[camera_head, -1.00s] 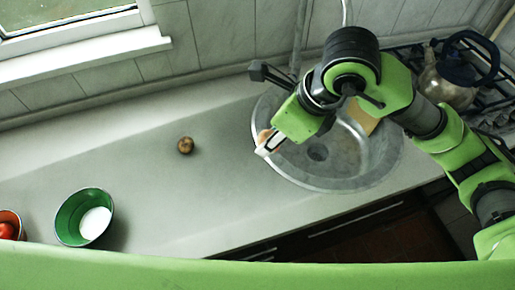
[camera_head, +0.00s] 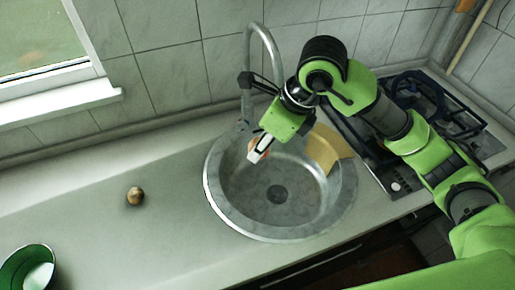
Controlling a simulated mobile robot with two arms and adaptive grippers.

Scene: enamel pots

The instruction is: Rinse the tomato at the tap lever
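My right gripper (camera_head: 259,151) hangs over the back left part of the round metal sink (camera_head: 233,207), with its pale fingers pointing down and left. A small orange-red round thing, which looks like the tomato (camera_head: 252,146), shows at the fingers and is mostly hidden by them. The gripper seems shut on it. The tap (camera_head: 262,32) rises behind the sink and arches over, just behind the gripper. A dark bar beside the tap (camera_head: 247,79) may be its lever or part of my gripper; I cannot tell. My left gripper is out of view.
A tan-yellow piece (camera_head: 324,147) lies at the sink's back right side. A brown round item (camera_head: 135,196) is on the counter (camera_head: 90,225) left of the sink. A green pot (camera_head: 24,272) is at the lower left. A stove (camera_head: 440,125) is at right, partly behind my arm.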

